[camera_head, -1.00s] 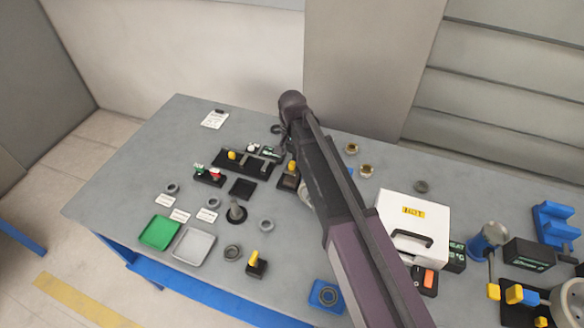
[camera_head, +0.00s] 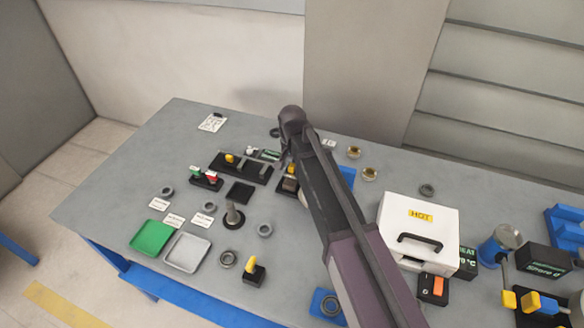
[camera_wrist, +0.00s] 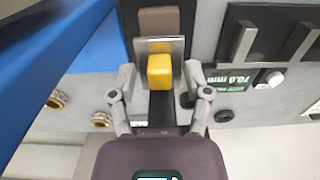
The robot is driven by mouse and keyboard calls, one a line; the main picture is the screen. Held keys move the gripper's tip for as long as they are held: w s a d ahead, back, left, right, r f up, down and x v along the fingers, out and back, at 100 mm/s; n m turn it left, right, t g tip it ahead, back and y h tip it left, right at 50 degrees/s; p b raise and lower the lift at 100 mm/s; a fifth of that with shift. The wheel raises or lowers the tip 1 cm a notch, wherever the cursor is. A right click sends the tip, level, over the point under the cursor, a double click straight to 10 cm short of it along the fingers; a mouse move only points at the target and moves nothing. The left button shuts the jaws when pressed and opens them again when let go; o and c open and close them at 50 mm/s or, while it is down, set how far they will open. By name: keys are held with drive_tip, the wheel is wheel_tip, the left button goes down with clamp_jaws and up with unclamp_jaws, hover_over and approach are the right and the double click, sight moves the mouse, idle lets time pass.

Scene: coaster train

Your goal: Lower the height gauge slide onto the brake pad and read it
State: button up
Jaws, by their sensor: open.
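The height gauge shows up close in the wrist view, with a yellow grip block (camera_wrist: 160,72) on its metal slide plate (camera_wrist: 174,46). A brown brake pad (camera_wrist: 158,20) lies just beyond the plate; I cannot tell whether they touch. My gripper (camera_wrist: 160,70) is open, its two fingers on either side of the yellow block, with small gaps visible. A green readout (camera_wrist: 228,79) to the right appears to read 70.0 mm. In the head view my gripper (camera_head: 286,158) is above the gauge, partly hidden by my arm; the brown pad (camera_head: 290,184) shows below it.
A black fixture (camera_head: 241,168) with upright plates and another yellow block stands left of the gauge. A blue item (camera_wrist: 85,45) is close on the left in the wrist view. Brass rings (camera_head: 354,152) and a white box marked HOT (camera_head: 418,230) are to the right.

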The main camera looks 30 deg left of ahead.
clamp_jaws()
drive_tip(key=shift+f+b, duration=0.3)
idle(0.4)
unclamp_jaws()
drive_tip(key=shift+r, duration=0.2)
